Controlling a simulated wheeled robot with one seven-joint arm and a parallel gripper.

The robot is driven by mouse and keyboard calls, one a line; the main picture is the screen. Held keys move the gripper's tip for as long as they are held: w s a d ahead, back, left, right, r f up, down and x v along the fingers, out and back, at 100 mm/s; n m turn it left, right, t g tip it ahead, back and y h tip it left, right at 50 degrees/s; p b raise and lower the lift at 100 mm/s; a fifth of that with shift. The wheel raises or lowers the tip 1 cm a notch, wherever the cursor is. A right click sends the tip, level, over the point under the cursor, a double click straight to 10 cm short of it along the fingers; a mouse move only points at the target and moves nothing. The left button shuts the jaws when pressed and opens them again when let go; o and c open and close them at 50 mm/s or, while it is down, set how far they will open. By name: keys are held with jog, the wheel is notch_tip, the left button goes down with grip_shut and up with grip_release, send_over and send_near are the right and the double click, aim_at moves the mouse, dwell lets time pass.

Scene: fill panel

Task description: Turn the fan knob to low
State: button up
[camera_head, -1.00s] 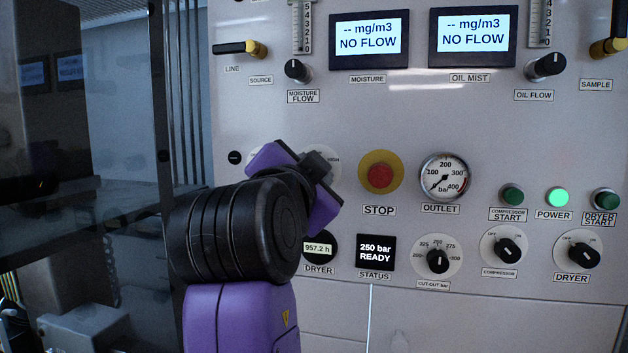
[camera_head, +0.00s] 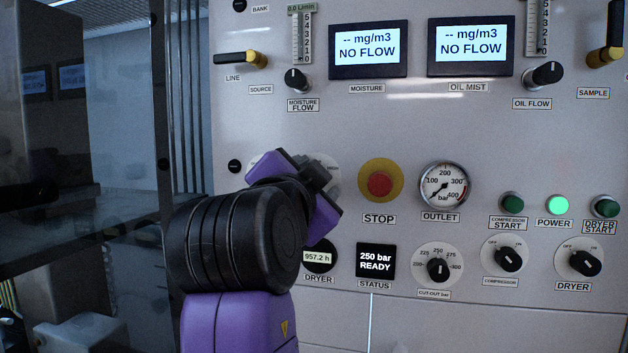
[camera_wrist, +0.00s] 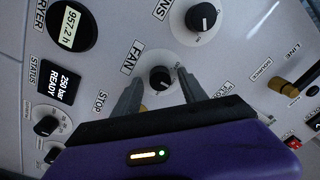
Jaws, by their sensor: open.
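The fan knob (camera_wrist: 161,78) is a small black knob on a light round dial, beside the FAN label (camera_wrist: 131,57) in the wrist view. My gripper (camera_wrist: 159,80) is open, with one finger on each side of the knob in that view. I cannot tell whether the fingers touch it or stop short. The knob's pointer setting is too small to read. In the head view my gripper (camera_head: 322,176) covers the knob, and only a sliver of its pale dial (camera_head: 332,168) shows.
The red STOP button (camera_head: 379,184) on its yellow ring sits just right of my gripper. The OUTLET gauge (camera_head: 445,187) is farther right. The STATUS display (camera_head: 375,261) and cut-out knob (camera_head: 437,268) are below. Another black knob (camera_wrist: 201,17) is near the fan knob in the wrist view.

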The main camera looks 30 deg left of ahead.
jog(key=b+v, duration=0.2)
jog(key=v, duration=0.5)
jog(key=shift+s, duration=0.35)
